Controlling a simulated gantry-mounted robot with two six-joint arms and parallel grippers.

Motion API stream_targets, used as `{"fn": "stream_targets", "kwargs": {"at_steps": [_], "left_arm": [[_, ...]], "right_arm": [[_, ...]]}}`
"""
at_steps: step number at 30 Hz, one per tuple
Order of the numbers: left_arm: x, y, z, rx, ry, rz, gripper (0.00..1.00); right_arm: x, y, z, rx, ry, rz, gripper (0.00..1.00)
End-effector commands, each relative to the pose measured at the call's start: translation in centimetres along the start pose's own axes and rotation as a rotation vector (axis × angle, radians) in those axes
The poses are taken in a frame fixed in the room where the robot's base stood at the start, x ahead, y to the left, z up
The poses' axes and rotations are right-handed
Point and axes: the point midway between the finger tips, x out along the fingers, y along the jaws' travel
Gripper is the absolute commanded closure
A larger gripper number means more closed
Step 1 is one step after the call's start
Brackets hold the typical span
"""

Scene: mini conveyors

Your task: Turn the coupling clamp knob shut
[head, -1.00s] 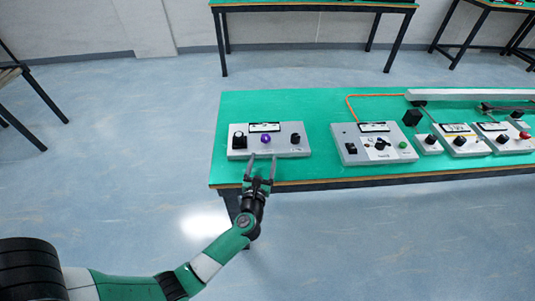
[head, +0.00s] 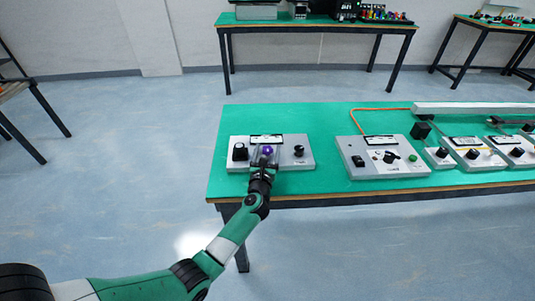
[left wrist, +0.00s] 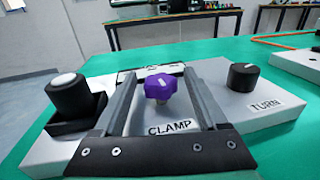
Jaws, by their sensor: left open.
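The purple clamp knob (head: 266,150) stands in the middle of a grey control box (head: 236,162) on the green table. In the left wrist view the purple knob (left wrist: 160,88) shows a pale line on its top and sits behind a CLAMP label (left wrist: 170,128). My left gripper (head: 264,156) is open, with one finger on each side of the knob. In the left wrist view the fingers (left wrist: 158,90) stand apart from the knob, with a gap on both sides. My right gripper is not in view.
Bare green table (head: 325,140) lies between the two boxes.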

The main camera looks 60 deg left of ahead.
Motion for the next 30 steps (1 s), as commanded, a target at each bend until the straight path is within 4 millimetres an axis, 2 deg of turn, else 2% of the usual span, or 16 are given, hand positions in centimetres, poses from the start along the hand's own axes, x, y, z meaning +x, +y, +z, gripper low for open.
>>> {"fn": "stream_targets", "kwargs": {"at_steps": [7,8,20,26,30], "left_arm": [[0.2,0.0,0.1,0.0,0.0,0.0,0.25],[0.2,0.0,0.1,0.0,0.0,0.0,0.29],[0.1,0.0,0.0,0.0,0.0,0.0,1.0],[0.2,0.1,0.3,0.002,0.0,-0.017,1.0],[0.3,0.3,0.8,0.005,0.003,-0.101,1.0]], "right_arm": [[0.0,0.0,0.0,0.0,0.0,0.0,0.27],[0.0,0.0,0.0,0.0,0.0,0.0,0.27],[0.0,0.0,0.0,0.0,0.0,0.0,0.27],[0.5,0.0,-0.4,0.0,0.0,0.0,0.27],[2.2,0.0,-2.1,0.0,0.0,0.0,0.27]]}}
